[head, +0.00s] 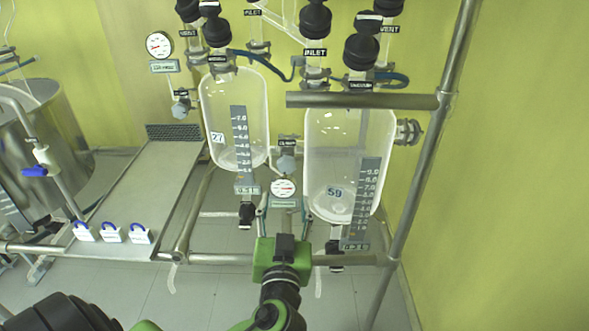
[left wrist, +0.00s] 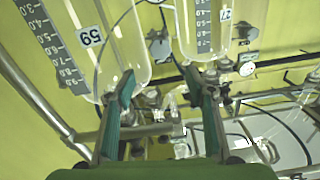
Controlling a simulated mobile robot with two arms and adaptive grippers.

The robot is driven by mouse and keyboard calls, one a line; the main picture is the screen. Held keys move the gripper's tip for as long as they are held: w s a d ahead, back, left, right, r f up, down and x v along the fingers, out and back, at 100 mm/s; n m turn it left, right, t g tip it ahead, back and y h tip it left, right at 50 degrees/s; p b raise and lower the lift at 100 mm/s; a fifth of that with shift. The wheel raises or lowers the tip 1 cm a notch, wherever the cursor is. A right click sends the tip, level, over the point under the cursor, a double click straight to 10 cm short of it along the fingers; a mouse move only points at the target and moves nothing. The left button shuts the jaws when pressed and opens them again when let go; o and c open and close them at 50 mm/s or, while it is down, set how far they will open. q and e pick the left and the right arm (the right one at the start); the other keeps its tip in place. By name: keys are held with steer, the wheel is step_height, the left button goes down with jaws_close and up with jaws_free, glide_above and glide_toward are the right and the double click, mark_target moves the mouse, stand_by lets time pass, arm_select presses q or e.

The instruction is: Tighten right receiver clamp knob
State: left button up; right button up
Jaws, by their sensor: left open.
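The right receiver is the clear glass vessel marked 59 (head: 335,192), hanging right of the vessel marked 27 (head: 217,137). A grey knob (head: 287,161) under a small label sits between the two vessels, and I take it to be the right receiver's clamp knob. In the left wrist view, which is turned over, this knob (left wrist: 159,46) shows between the vessels, beyond the fingertips. My left gripper (head: 284,222) is open and empty, below the knob and the gauge in the head view. Its two fingers (left wrist: 160,80) stand apart, with the knob apart from them.
A round gauge (head: 284,188) hangs just below the knob. A steel frame tube (head: 360,100) crosses in front of vessel 59, and a slanted post (head: 425,160) stands at right. A metal bench (head: 150,190) with padlocks lies left. Black valve knobs (head: 361,52) are above.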

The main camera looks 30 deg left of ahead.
arm_select(q)
steer(key=p, duration=0.2)
glide_toward(287, 168)
steer(key=p+x, duration=0.2)
steer(key=x, duration=0.6)
steer(key=shift+w+a, duration=0.4)
steer(key=shift+w, duration=0.2)
steer(key=c, duration=1.1)
